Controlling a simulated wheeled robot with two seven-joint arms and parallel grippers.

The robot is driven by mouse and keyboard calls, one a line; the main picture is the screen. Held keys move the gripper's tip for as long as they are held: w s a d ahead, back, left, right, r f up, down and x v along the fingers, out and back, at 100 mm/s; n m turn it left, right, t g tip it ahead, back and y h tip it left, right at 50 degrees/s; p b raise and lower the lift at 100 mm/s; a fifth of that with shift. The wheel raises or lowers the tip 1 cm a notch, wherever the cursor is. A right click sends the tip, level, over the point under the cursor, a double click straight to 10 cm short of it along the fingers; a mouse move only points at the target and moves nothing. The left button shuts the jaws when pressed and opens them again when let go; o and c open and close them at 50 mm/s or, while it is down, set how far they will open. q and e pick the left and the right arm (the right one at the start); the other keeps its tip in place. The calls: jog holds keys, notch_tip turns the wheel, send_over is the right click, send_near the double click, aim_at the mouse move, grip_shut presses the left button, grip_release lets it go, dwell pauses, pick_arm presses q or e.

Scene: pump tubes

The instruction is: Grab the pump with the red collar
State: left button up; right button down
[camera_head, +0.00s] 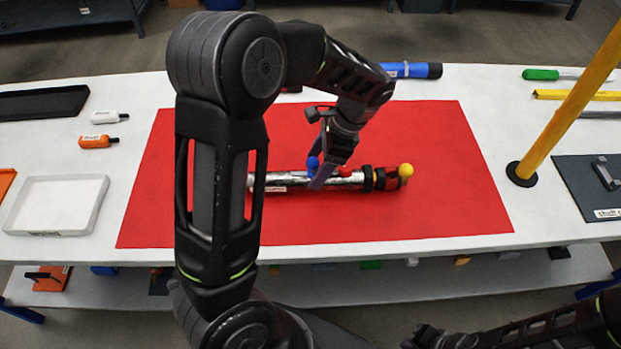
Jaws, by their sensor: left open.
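A pump with a silver tube (285,181) lies roughly left to right on the red mat (430,215). Toward its right end it has black bands, a red section (393,178) and a yellow ball tip. My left gripper (318,176) is open, pointing down at the middle of the silver tube. One finger overlaps the tube in the picture; I cannot tell whether it touches. A small blue part shows beside the finger. The pump's left end is partly hidden by my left arm. My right gripper (428,338) is partly in view at the bottom edge, its jaws unclear.
A yellow post (565,108) stands on the right. A white tray (55,205), a black tray (42,103) and small white and orange bottles are on the left. The mat's right part is clear.

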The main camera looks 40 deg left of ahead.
aim_at(312, 172)
pick_arm(q)
jog(key=x, duration=0.4)
jog(key=shift+a+f+p, duration=0.1)
jog(key=shift+f+p, duration=0.1)
jog(key=shift+p, duration=0.2)
jog(key=shift+c, duration=0.4)
grip_shut()
dwell(0.3)
jog(key=shift+r, duration=0.1)
